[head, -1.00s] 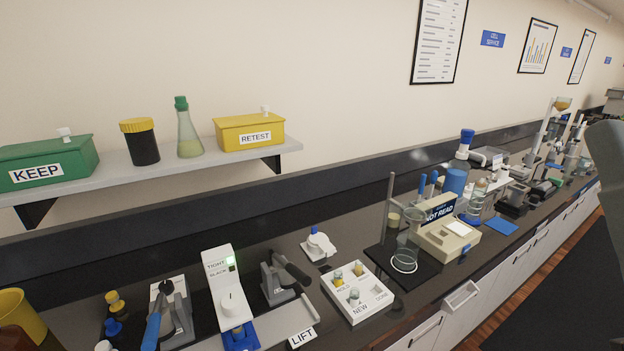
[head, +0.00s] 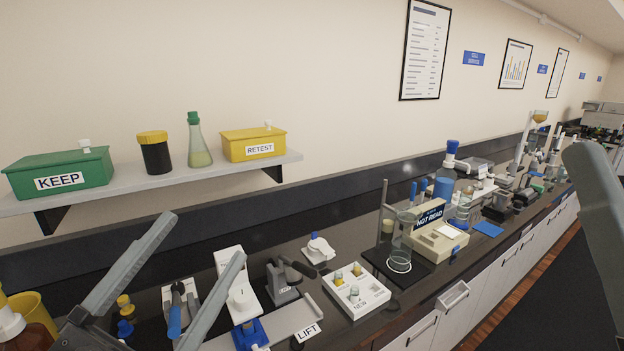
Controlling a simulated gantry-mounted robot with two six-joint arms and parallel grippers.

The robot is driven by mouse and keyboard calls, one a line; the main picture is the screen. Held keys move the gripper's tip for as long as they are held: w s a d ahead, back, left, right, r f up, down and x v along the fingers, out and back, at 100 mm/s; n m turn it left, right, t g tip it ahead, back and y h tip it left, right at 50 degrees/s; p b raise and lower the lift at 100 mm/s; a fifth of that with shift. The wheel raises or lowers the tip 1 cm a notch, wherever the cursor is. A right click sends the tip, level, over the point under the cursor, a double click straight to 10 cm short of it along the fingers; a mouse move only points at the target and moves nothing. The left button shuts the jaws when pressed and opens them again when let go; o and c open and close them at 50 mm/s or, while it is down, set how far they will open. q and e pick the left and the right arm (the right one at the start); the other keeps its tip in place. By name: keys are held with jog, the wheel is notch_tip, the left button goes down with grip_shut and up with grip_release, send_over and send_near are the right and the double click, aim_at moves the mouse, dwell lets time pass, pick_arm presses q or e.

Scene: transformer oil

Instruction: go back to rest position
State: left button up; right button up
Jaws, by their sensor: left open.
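My left gripper (head: 205,238) comes in from the lower left. Its two long grey fingers are spread apart with nothing between them, in front of the left part of the bench. It is open and empty. The fingers partly cover the bench devices behind them, including a white block (head: 229,262) and the clamp with the blue handle (head: 174,312). A grey part of my right arm or gripper (head: 597,215) shows at the right edge; its jaws cannot be made out.
A shelf (head: 140,183) holds a green KEEP box (head: 60,171), a black jar (head: 154,155), a flask (head: 197,145) and a yellow RETEST box (head: 253,145). The dark bench carries a white vial tray (head: 365,300), a NOT READ instrument (head: 440,240) and crowded glassware.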

pick_arm(q)
jog(key=s+a+r+n+t+y, duration=0.6)
jog(key=s+a+r+n+y, duration=0.1)
jog(key=r+n+y, duration=0.25)
notch_tip(320, 180, up, 36)
jog(key=p, duration=3.5)
jog(key=shift+d+f+n+h, duration=0.15)
jog(key=shift+d+n+h, duration=0.05)
jog(key=shift+n+h, duration=0.2)
jog(key=shift+w, duration=0.1)
